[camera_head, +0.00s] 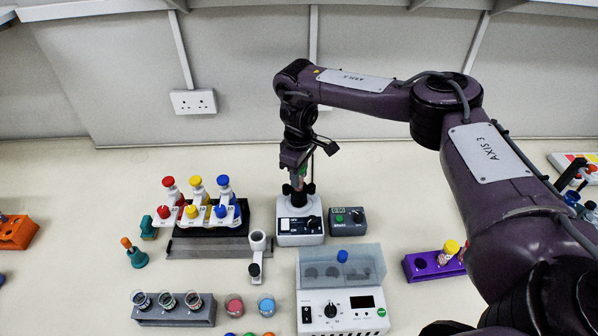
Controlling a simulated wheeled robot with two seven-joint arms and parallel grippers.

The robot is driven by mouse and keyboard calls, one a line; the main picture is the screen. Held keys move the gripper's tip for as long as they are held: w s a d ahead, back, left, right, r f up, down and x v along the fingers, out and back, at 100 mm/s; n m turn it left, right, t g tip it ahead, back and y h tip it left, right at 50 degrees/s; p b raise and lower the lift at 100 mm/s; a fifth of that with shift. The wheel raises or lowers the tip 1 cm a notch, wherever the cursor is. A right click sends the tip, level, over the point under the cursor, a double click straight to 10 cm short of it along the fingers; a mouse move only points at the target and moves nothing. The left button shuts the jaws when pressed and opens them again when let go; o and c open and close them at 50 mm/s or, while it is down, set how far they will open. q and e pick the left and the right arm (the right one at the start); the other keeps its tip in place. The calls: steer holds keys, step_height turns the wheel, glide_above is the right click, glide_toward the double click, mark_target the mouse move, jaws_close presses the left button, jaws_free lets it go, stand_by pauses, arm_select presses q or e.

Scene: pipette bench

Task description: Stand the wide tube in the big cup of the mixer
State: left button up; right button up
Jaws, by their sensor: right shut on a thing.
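The mixer (299,239) is a small white box with a dark front panel and a black cup (298,190) on top, near the middle of the bench. My right gripper (299,170) points down right above this cup and is shut on a tube (302,178). Only a small reddish and greenish piece of the tube shows between the fingers and the cup. I cannot tell whether its lower end is inside the cup or just above it. My left gripper is not in view.
A rack of pipettes with red, yellow and blue tops (200,215) stands left of the mixer. A grey control box (347,221) is close on its right. A white machine with a clear lid (343,310) stands in front. A purple rack (430,266) is further right.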

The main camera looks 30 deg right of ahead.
steer(key=o, duration=1)
step_height(320, 180, up, 8)
steer(key=shift+f+b, duration=0.1)
steer(key=shift+b, duration=0.35)
steer(key=shift+f, duration=0.1)
